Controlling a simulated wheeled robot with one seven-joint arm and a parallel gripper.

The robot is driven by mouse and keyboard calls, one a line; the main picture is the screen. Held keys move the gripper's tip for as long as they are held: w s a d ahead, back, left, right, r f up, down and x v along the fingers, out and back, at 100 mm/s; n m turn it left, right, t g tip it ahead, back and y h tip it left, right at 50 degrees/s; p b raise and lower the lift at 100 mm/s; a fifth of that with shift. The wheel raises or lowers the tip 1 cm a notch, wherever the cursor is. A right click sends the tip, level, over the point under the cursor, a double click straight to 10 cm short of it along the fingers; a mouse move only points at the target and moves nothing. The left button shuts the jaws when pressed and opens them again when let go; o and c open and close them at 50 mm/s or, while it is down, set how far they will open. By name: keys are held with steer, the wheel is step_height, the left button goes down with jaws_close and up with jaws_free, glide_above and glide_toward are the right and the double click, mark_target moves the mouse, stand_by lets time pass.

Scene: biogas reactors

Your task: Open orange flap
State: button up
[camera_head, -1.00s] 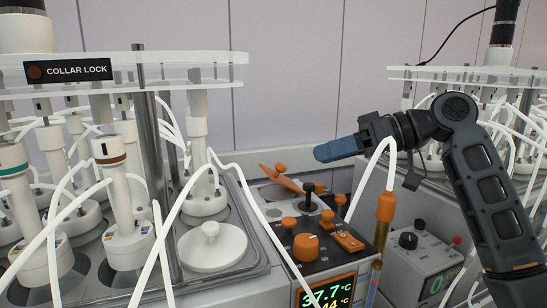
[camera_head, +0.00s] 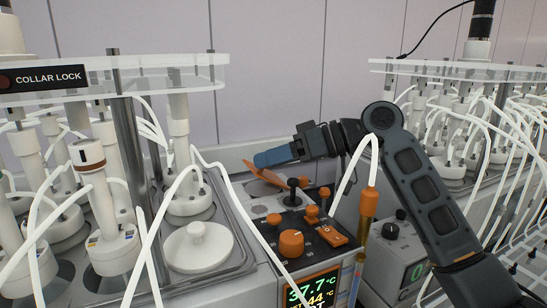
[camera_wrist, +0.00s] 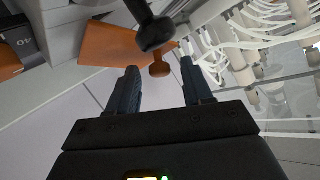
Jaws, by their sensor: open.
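The orange flap (camera_head: 265,175) sits at the back of the control unit, tilted up at an angle. In the wrist view the flap (camera_wrist: 108,46) is a flat orange panel at the upper left, beyond the left finger. My gripper (camera_head: 257,160) is just above and behind the flap and hides part of it. In the wrist view my gripper (camera_wrist: 160,68) is open, with nothing between its two fingers. I cannot tell whether a finger touches the flap.
A black-knobbed lever (camera_head: 292,190) stands close in front of the flap. Orange knobs (camera_head: 291,243) and a lit display (camera_head: 313,293) are nearer. White tubes (camera_head: 235,190) arch beside the unit. A reactor rack (camera_head: 110,75) stands left.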

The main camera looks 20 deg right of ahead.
steer(key=shift+c, duration=0.4)
jaws_close()
steer(key=shift+w+d, duration=0.1)
steer(key=shift+d, duration=0.05)
